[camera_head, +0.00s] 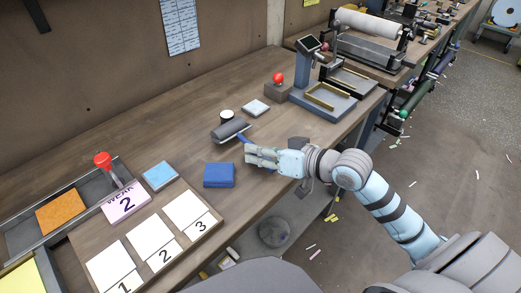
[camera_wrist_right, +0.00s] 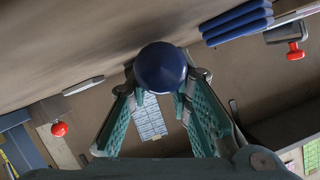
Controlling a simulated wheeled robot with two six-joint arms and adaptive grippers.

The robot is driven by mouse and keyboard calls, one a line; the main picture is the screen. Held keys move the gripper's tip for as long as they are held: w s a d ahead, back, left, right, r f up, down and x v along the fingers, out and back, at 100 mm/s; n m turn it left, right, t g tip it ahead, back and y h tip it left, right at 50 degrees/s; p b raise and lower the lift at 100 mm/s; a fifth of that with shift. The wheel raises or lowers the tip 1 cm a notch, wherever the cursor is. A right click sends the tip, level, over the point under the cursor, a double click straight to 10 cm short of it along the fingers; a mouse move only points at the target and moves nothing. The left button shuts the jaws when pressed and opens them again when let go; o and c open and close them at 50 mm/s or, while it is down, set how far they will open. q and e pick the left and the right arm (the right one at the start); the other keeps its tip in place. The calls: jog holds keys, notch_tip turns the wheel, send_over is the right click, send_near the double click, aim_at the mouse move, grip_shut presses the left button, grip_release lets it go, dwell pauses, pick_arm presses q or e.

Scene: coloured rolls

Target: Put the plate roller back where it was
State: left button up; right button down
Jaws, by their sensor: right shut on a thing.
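The plate roller (camera_head: 229,131) is a dark grey cylinder with a blue handle. It shows in the head view over the middle of the workbench. My right gripper (camera_head: 252,153) is shut on its handle, reaching in from the right. In the right wrist view, the round dark blue handle end (camera_wrist_right: 160,68) sits between the two fingers of my right gripper (camera_wrist_right: 160,85). The roller's cylinder is hidden in that view. I cannot tell whether the roller touches the bench. My left gripper is not in view.
A blue block (camera_head: 219,175) lies close in front of the roller. A pale pad (camera_head: 256,107) and a scale-like stand (camera_head: 325,100) are further back. Numbered white sheets (camera_head: 154,244) lie front left.

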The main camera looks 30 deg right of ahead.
jog(key=shift+f, duration=0.45)
jog(key=c, duration=1.4)
grip_release()
jog(key=shift+o, duration=0.2)
notch_tip(320, 180, up, 10)
jog(key=shift+r, duration=0.1)
